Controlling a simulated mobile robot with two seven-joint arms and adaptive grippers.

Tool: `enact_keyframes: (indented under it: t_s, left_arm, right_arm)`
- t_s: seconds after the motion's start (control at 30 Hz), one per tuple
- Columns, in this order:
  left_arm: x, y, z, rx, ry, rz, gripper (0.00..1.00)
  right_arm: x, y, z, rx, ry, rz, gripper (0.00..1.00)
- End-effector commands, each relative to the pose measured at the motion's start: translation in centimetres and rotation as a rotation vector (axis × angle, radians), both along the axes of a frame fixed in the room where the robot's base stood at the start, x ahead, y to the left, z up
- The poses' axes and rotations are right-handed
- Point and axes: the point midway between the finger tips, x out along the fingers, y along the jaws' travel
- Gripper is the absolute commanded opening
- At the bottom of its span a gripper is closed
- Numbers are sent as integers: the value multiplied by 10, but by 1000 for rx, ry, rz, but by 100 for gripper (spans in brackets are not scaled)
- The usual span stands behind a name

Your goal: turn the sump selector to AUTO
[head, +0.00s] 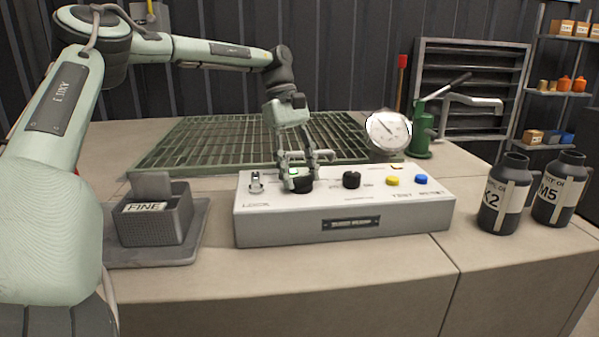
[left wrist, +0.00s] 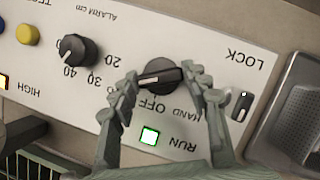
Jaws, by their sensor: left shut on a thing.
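The sump selector is a black knob (head: 302,185) on the sloping top of a light grey control box (head: 275,225). In the left wrist view the knob (left wrist: 160,76) sits between the fingers of my left gripper (head: 305,163), which is shut on it. No AUTO label can be read; a finger covers part of the panel. The RUN lamp (left wrist: 149,136) glows green. My right gripper is not in view.
The alarm knob (head: 351,180), yellow button (head: 392,181) and blue button (head: 421,179) are right of the selector. The lock switch (head: 256,182) is left. A FINE bin (head: 150,225), gauge (head: 388,130), green hand pump (head: 421,130) and two dark bottles (head: 505,195) stand around.

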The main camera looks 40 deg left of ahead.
Motion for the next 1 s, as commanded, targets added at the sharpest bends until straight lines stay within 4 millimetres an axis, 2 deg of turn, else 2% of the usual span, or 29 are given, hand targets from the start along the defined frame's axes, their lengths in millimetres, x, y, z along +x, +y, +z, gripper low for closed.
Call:
enact_keyframes:
  t_s: [0.23, 0.27, 0.43, 0.77, 0.87, 1.0]
  left_arm:
    - [0, 0, 0, 2, 0, -2, 17]
    - [0, 0, 0, 2, 0, -2, 47]
    - [0, 0, 0, 1, -1, -2, 67]
    - [0, 1, 2, 1, -1, 0, 67]
    - [1, 5, 11, 2, -2, 1, 67]
    - [4, 15, 36, 3, -4, 2, 67]
  right_arm:
    - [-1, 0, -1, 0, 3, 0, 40]
    - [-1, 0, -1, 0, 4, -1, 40]
    - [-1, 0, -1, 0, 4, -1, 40]
    - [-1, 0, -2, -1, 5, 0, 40]
    - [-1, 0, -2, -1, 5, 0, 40]
    - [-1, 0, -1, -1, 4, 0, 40]
